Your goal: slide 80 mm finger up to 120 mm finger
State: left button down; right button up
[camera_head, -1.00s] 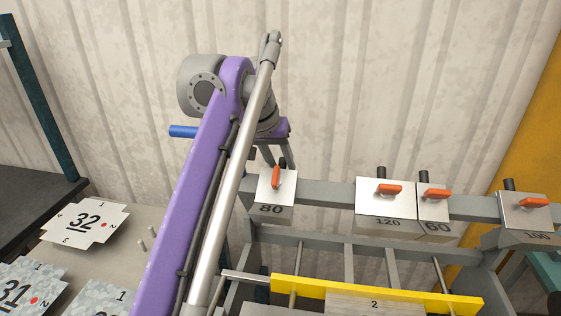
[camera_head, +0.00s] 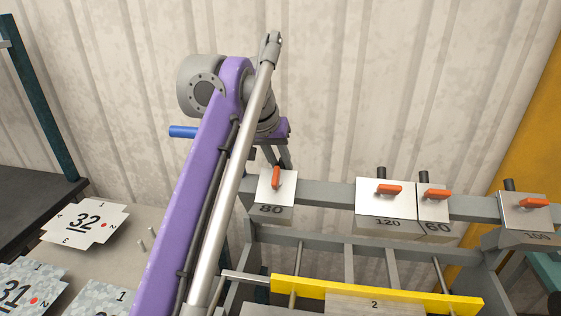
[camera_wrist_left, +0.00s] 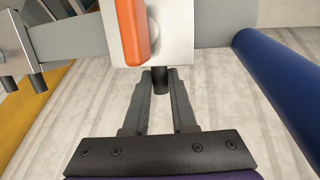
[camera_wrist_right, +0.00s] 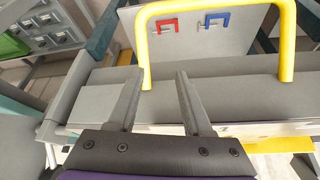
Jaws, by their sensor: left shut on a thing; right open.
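The 80 mm finger (camera_head: 284,186) is a pale block marked 80 with an orange lever, on the left part of the grey rail. The 120 mm finger (camera_head: 371,200) sits further right, with a clear gap of bare rail between them. My left gripper (camera_head: 282,164) is shut on the black peg (camera_wrist_left: 159,84) at the back of the 80 mm finger. In the left wrist view its fingertips meet this peg just below the block and lever. My right gripper (camera_wrist_right: 157,73) is open and empty, in front of a grey panel with a yellow hoop handle.
The 60 mm finger (camera_head: 433,209) touches or nearly touches the right of the 120, and a 100 block (camera_head: 526,213) sits at the rail's right end. A yellow bar (camera_head: 390,296) runs in front of the rail. Numbered plates (camera_head: 85,222) lie at left.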

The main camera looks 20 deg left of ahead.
pick_arm(q)
jog(key=shift+d, duration=0.1)
dwell(0.5)
jog(key=w+d+p, duration=0.3)
jog(key=d, duration=0.8)
jog(key=shift+p, duration=0.3)
pick_arm(e)
jog(key=r, duration=0.2)
jog(key=w+r, duration=0.1)
jog(key=r, duration=0.1)
jog(key=shift+r, duration=0.15)
pick_arm(q)
jog(key=c, duration=0.7)
grip_release()
jog(key=shift+c, duration=0.2)
jog(key=p+v, duration=0.2)
jog(key=v, duration=0.9)
pick_arm(e)
jog(key=r, duration=0.1)
jog(key=w+r, duration=0.1)
jog(key=shift+r, duration=0.3)
